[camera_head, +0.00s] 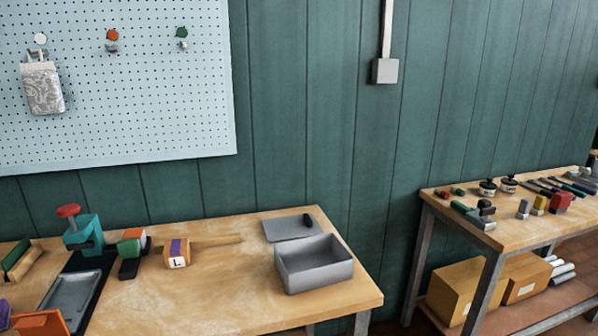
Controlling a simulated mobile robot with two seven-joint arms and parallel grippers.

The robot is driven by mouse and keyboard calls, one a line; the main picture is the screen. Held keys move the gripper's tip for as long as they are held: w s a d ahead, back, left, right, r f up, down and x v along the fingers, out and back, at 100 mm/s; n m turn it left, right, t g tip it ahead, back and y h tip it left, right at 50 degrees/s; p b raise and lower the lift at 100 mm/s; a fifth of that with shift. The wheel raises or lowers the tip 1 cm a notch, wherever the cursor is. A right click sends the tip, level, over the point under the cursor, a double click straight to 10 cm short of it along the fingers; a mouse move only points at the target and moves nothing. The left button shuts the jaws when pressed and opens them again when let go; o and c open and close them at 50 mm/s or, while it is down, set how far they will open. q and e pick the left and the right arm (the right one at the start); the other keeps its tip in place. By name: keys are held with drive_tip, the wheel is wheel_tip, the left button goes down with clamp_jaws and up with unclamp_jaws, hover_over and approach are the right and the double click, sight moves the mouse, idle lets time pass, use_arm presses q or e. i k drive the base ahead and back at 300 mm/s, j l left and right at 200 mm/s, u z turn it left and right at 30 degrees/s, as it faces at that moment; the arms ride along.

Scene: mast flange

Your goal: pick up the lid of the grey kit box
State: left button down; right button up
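The grey kit box (316,277) stands open on the right part of the near wooden bench, and its inside looks empty. A flat grey lid (285,229) with a dark handle (308,220) at its right end lies on the bench just behind the box. The box's rear wall partly overlaps the lid in this view. Neither of my grippers shows in the head view.
The bench (215,295) has bare wood in front and left of the box. A block marked L (177,256), a teal vise-like tool (84,234) and a grey tray (70,302) stand further left. A second bench (510,232) with small parts stands at right.

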sight(278, 229)
drive_tip(key=i+z, duration=0.15)
drive_tip(key=z, duration=0.25)
drive_tip(key=i+l+z, duration=0.1)
drive_tip(key=z, duration=0.3)
drive_tip(key=i+z, duration=0.15)
drive_tip(key=z, duration=0.25)
